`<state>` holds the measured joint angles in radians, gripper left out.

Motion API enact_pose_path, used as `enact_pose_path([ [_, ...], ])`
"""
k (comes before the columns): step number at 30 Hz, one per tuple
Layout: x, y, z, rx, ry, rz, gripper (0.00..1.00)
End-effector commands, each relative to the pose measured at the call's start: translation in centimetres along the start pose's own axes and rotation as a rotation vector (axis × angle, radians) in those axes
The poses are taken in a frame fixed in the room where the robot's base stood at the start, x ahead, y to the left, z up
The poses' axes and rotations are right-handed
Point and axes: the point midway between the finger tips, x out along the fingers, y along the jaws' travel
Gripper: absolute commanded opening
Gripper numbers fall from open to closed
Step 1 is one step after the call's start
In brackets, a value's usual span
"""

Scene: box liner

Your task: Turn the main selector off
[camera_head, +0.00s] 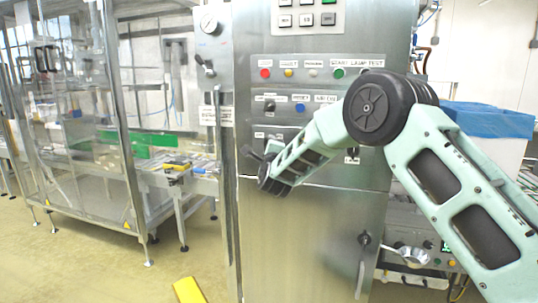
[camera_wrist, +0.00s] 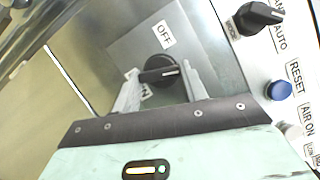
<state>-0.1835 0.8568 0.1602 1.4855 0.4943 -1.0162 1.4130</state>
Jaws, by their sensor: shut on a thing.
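The main selector (camera_wrist: 160,69) is a black rotary knob on a grey plate, with an OFF label (camera_wrist: 164,34) above it in the wrist view. A second label, partly covered by a finger, is below it and seems to read ON. The knob's handle lies roughly crosswise between the labels, with a pale mark near its right end. My gripper (camera_wrist: 160,75) is shut on the selector, one pale finger at each end of the handle. In the head view my gripper (camera_head: 257,155) is at the left of the cabinet front, and my arm hides most of the selector.
Another black selector marked AUTO (camera_wrist: 258,17), a blue RESET button (camera_wrist: 279,90) and an AIR ON label (camera_wrist: 307,120) are to the right. The steel cabinet (camera_head: 300,235) has a row of coloured buttons above. A glazed machine (camera_head: 80,150) stands left.

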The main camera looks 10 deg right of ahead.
Motion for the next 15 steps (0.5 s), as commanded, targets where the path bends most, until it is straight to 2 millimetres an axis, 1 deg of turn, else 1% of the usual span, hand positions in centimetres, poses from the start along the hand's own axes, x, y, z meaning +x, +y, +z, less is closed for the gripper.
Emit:
enact_pose_path([
  [15,0.07,-0.84,0.4,-0.453,-0.002,0.19,0.2],
])
